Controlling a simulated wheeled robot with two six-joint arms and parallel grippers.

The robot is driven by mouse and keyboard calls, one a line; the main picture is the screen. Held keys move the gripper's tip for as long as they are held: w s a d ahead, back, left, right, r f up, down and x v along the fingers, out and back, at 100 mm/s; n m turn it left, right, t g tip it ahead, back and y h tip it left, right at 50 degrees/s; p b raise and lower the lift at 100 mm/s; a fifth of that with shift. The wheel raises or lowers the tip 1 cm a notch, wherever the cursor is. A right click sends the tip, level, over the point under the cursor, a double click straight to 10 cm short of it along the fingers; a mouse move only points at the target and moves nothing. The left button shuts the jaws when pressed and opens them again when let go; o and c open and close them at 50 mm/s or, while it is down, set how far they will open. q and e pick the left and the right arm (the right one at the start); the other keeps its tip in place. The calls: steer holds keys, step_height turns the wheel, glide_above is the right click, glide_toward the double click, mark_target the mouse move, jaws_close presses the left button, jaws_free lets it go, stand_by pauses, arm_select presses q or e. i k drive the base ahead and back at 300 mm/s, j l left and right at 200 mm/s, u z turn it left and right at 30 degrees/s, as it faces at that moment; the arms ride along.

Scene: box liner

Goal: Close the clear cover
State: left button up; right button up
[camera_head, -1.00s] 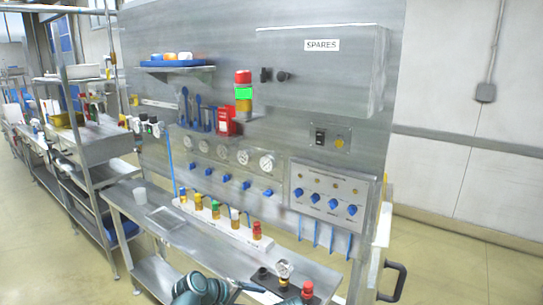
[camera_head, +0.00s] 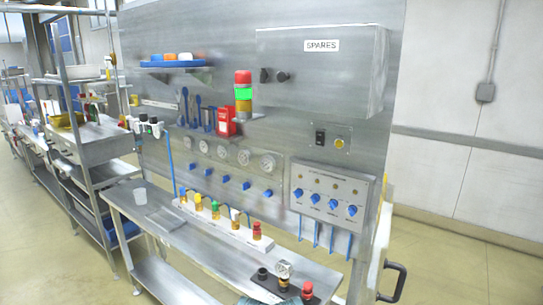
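I cannot make out a clear cover for certain. A wall panel (camera_head: 330,198) carries several blue knobs. Above it, a small control plate (camera_head: 332,138) holds a black switch (camera_head: 320,138) and a yellow round button (camera_head: 340,142); any clear cover there is too small to tell. A red box-like device (camera_head: 225,123) is mounted to the left, below the stack light (camera_head: 243,92). Neither gripper is in view. A small teal part, likely of my arm, shows at the bottom edge.
A grey metal cabinet labelled SPARES (camera_head: 320,75) juts from the wall. A black handle (camera_head: 393,282) sticks out at right.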

mark_target(403, 276)
steer(key=k+l, duration=0.15)
steer(key=l, duration=0.15)
steer(key=k+l+z, duration=0.1)
steer(key=l, duration=0.2)
steer(key=k+l, duration=0.2)
steer(key=k+l+z, duration=0.1)
steer(key=l, duration=0.25)
